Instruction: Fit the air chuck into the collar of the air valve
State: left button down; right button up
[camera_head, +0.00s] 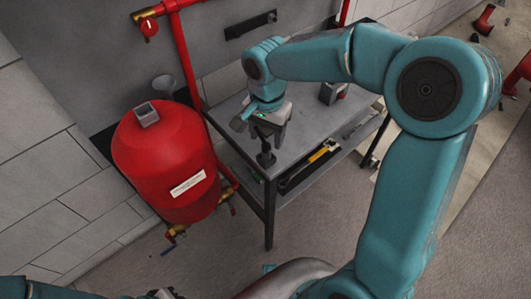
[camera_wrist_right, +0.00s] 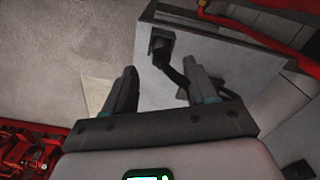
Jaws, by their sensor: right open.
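My right gripper (camera_head: 268,135) is open above the front part of the grey table, pointing down. A small dark piece (camera_head: 266,158), possibly the air chuck, shows just below its fingers. In the right wrist view a dark slanting piece (camera_wrist_right: 174,76) appears between the two spread fingers (camera_wrist_right: 159,70); I cannot tell whether they touch it. The red tank (camera_head: 165,160) stands left of the table with a grey square collar-like fitting (camera_head: 147,114) on top, possibly the air valve's collar. A dark part at the bottom edge may be my left gripper (camera_head: 160,294); its jaws are unclear.
The grey table (camera_head: 225,115) has a lower shelf with a yellow-and-black tool (camera_head: 322,152). A grey and black block (camera_head: 333,92) stands at the table's back right. A red pipe (camera_head: 185,60) rises between tank and table.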

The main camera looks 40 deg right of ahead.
aim_at(266, 145)
jog(key=shift+s+f, duration=0.15)
jog(key=shift+s, duration=0.05)
jog(key=f, duration=0.5)
jog(key=shift+w, duration=0.35)
jog(key=shift+f, duration=0.1)
grip_shut()
